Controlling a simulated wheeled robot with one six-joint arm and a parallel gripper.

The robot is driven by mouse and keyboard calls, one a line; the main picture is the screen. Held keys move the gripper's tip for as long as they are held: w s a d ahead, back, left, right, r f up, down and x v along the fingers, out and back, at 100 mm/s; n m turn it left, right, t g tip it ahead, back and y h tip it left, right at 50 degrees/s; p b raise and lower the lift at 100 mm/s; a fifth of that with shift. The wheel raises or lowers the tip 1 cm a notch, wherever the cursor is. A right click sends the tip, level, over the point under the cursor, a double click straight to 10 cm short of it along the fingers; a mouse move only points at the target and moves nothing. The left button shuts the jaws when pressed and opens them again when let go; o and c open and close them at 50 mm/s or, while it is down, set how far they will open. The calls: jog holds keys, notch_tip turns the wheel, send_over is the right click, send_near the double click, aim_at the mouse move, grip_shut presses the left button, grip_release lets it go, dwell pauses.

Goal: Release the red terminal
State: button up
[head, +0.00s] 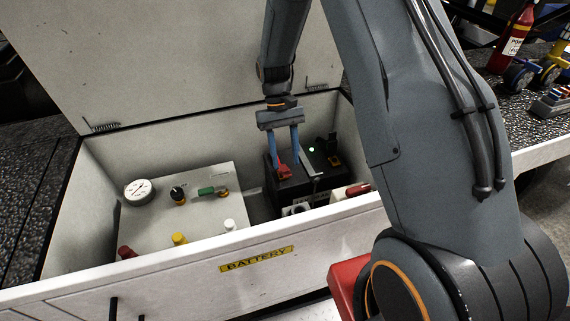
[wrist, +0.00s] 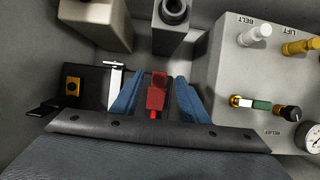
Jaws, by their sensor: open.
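The red terminal (head: 284,171) sits on top of the black battery (head: 294,187) in the open white battery box (head: 150,258). In the wrist view the red terminal (wrist: 157,92) stands between my two blue fingers, with a gap on each side. My gripper (head: 284,163) is open and reaches down around the terminal; it also shows in the wrist view (wrist: 156,97). A black terminal clamp (head: 330,148) with a yellow-orange part is at the battery's right side. The terminal's underside is hidden.
A control panel (head: 190,195) with a gauge (head: 139,192), knobs and levers lies left of the battery. The raised lid (head: 170,60) stands behind. A red extinguisher (head: 515,35) and other items are on the deck at right.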

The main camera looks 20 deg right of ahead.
aim_at(285, 172)
notch_tip(285, 172, up, 6)
jog(key=shift+r, duration=0.2)
jog(key=shift+c, duration=0.5)
